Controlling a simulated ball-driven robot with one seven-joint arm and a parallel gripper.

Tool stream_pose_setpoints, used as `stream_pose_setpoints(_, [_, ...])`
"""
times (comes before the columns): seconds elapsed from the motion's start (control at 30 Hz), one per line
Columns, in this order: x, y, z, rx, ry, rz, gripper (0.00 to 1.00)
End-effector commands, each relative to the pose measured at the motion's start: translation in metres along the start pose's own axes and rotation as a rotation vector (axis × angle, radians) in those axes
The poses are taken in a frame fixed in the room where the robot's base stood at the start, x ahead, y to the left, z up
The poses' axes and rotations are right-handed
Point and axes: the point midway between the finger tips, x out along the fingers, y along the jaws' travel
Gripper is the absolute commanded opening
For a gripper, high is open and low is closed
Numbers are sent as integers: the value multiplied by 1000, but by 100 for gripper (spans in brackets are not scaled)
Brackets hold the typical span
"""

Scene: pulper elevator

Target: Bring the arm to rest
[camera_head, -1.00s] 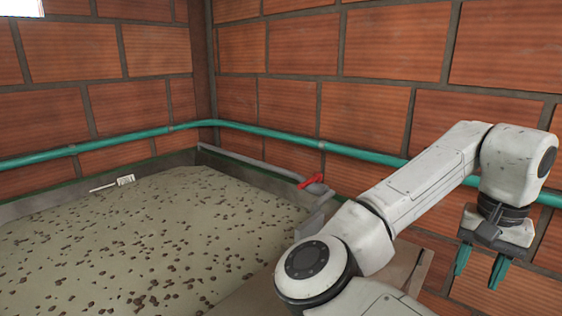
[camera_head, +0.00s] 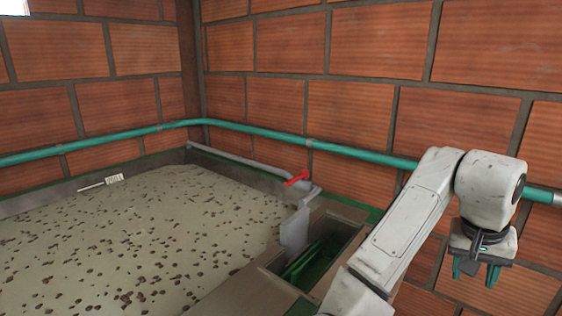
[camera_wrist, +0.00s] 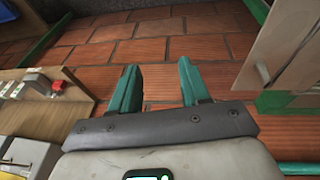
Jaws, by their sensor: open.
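My gripper (camera_head: 476,270) hangs at the right of the head view, at the end of my white arm, with its green fingers pointing down. It is open and empty. In the wrist view my gripper (camera_wrist: 160,88) shows its two green fingers well apart, with nothing between them. Behind the fingers lies a red brick-patterned surface (camera_wrist: 170,48). In the head view my arm is bent, rising from the bottom edge and folding down at the wrist. The fingers touch nothing that I can see.
A wide tank (camera_head: 60,182) of murky liquid with brown specks fills the left. A red valve handle (camera_head: 297,178) and a rectangular opening (camera_head: 320,255) are left of my arm. A green pipe (camera_head: 250,130) runs along the brick wall (camera_head: 400,40) behind my arm.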

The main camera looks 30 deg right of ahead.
Motion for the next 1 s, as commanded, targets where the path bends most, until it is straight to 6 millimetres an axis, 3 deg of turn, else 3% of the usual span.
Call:
stream_pose_setpoints(0.17, [23, -1, -3, -101, 139, 66, 46])
stream_pose_setpoints(0.33, [46, -15, 3, -242, 251, 88, 46])
stream_pose_setpoints(0.57, [88, -43, 38, -479, 326, 63, 46])
stream_pose_setpoints(0.77, [133, -64, 100, -703, 303, -8, 46])
stream_pose_setpoints(0.87, [157, -70, 142, -811, 259, -60, 46])
stream_pose_setpoints(1.0, [187, -70, 213, -948, 162, -148, 46])
